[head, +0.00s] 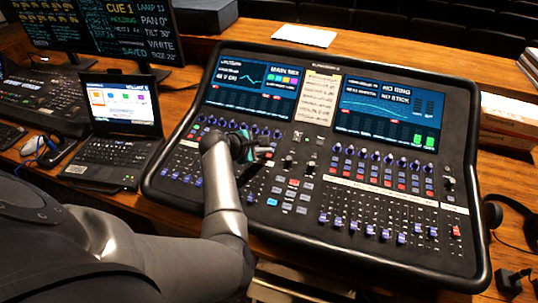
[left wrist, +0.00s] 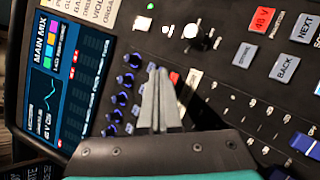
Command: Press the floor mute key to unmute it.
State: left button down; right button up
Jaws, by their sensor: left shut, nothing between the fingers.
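The mixing desk (head: 300,215) fills the middle of the head view, with knobs, faders and small keys. My left gripper (head: 266,152) is over its left-centre part, with the fingers pointing right. In the left wrist view the gripper (left wrist: 160,78) has its two fingers together, with nothing between them. A lit red key (left wrist: 174,78) shows right beside the fingertips; I cannot tell whether they touch it. Its label is not readable, so I cannot tell which key is the floor mute. My right gripper is not in view.
Blue-capped knobs (left wrist: 122,98) stand left of the fingers in the wrist view. A red 48 V key (left wrist: 263,20) and a grey BACK key (left wrist: 285,67) are to the right. A laptop (head: 121,130) stands left of the desk; headphones (head: 493,215) lie at its right.

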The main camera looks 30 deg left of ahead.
aim_at(264, 161)
pick_arm(q)
jog(key=shift+f, duration=0.15)
jog(key=shift+f, duration=0.3)
jog(key=shift+f, duration=0.25)
dwell(0.6)
jog(key=shift+r, duration=0.1)
jog(key=shift+r+p, duration=0.55)
jog(key=shift+p, duration=0.35)
jog(key=r+p, duration=0.1)
jog(key=p, duration=0.1)
jog(key=r+p, duration=0.4)
jog(key=shift+s+r, duration=0.1)
jog(key=shift+s, duration=0.15)
